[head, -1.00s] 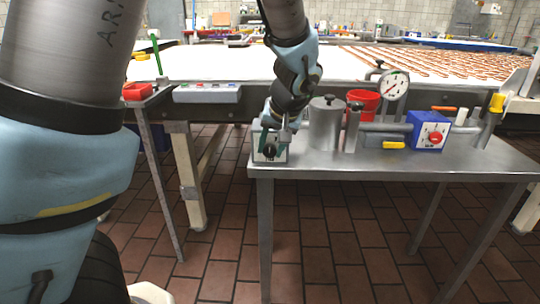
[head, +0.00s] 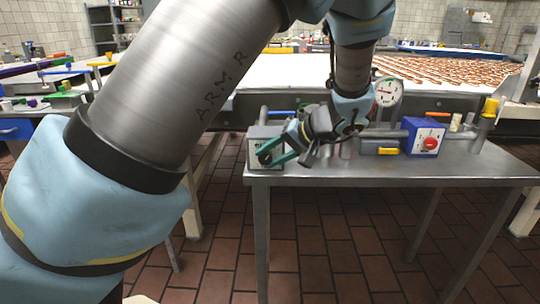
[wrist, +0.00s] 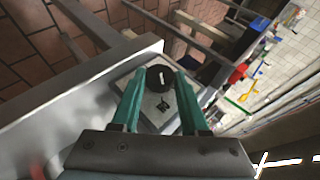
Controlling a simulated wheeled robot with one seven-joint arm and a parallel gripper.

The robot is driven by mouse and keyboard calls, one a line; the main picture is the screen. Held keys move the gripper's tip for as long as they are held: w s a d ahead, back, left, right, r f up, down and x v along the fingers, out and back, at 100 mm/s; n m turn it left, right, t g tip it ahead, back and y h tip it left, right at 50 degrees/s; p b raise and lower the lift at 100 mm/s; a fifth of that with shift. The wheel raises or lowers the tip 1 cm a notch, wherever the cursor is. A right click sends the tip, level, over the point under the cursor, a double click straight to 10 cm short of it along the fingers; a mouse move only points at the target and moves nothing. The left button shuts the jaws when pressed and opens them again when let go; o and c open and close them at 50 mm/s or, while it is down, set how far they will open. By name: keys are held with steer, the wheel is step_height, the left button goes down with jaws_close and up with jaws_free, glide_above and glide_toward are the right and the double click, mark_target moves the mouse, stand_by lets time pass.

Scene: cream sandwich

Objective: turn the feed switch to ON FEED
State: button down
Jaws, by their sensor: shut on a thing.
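The feed switch is a small grey box (head: 252,150) at the left front corner of the metal table, with a round black knob (head: 264,157) on its front. In the wrist view the knob (wrist: 160,73) bears a white pointer mark, and dark lettering shows on the plate (wrist: 163,106) beside it; I cannot read it. My gripper (head: 268,153) reaches in from the right, rolled over, its two teal fingers shut on the knob's sides. The fingers also show in the wrist view (wrist: 160,82). Which setting the pointer marks is unclear.
On the metal table (head: 340,178) a blue box with a red knob (head: 430,141), a dial gauge (head: 388,91) and a yellow-topped post (head: 489,108) stand to the right. A long white conveyor with brown strips (head: 420,70) runs behind. The brick floor in front is clear.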

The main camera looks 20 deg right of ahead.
stand_by(0.3)
steer(key=shift+c, duration=2.1)
jaws_free()
steer(key=v, duration=1)
steer(key=shift+s+d+r, duration=0.2)
steer(key=shift+s, duration=0.05)
